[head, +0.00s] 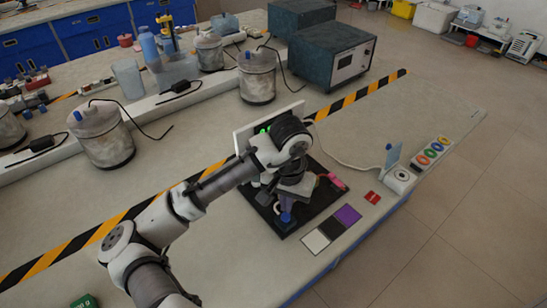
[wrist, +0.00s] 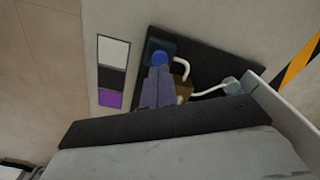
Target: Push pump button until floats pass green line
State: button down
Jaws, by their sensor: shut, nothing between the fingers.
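The blue pump button (wrist: 159,57) sits on a dark square block at one end of a black board (wrist: 205,65). It also shows in the head view (head: 286,217), below my gripper. My gripper (wrist: 157,72) is shut and empty, its fingertips right at the button's edge in the picture. I cannot tell whether they touch it. In the head view my gripper (head: 287,203) points down over the board. A white upright panel (head: 240,139) stands at the board's back, with a bit of green (head: 262,129) beside my arm. My arm hides most of the panel; I cannot make out the floats or the line.
A white, black and purple card strip (head: 331,228) lies in front of the board. A pink item (head: 337,182) and a red block (head: 372,197) are to the right. Metal canisters (head: 257,76) and a dark instrument box (head: 335,57) stand behind the striped tape.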

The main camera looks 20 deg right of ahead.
notch_tip(320, 180, up, 3)
jog(key=shift+r+p, duration=0.2)
jog(key=shift+p, duration=1)
notch_tip(320, 180, up, 2)
jog(key=shift+r+p, duration=0.1)
jog(key=shift+p, duration=0.2)
